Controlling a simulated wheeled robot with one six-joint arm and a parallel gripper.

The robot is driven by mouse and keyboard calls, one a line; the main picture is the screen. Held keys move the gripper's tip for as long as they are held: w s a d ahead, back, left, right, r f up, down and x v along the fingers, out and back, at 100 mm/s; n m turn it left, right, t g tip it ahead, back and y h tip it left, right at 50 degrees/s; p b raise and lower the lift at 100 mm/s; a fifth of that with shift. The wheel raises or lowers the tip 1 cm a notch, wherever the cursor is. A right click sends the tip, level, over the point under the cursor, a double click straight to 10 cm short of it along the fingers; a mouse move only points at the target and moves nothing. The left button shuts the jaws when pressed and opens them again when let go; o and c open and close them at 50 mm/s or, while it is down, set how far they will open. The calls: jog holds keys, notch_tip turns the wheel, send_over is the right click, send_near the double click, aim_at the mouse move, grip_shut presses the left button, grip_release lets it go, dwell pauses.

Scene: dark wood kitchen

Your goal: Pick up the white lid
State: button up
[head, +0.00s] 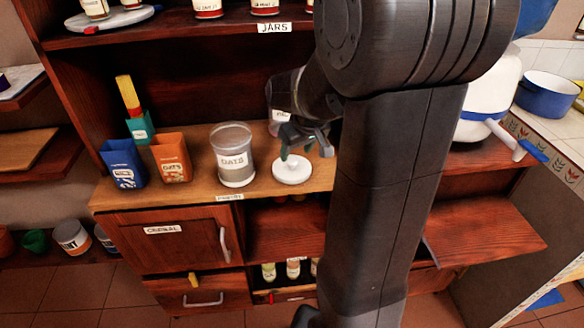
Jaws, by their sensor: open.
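The white lid (292,172) is round and flat with a raised knob in its middle. It lies on the wooden counter (203,193) near the front edge, to the right of a clear canister labelled OATS (233,155). My gripper (305,150) is just above and behind the lid's knob in the picture. It is open and empty. I cannot tell whether a finger touches the knob. My arm hides the counter to the right of the lid.
A blue box (123,164) and an orange box (171,158) stand left of the canister. Another clear container (279,115) stands behind my gripper, partly hidden. A shelf of jars (265,8) is above.

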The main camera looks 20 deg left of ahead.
aim_at(292, 161)
jog(key=x, duration=0.4)
jog(key=shift+w+a+f, duration=0.1)
jog(key=shift+a+f, duration=0.1)
jog(key=shift+f, duration=0.1)
jog(key=c, duration=1)
jog(key=shift+c, duration=0.2)
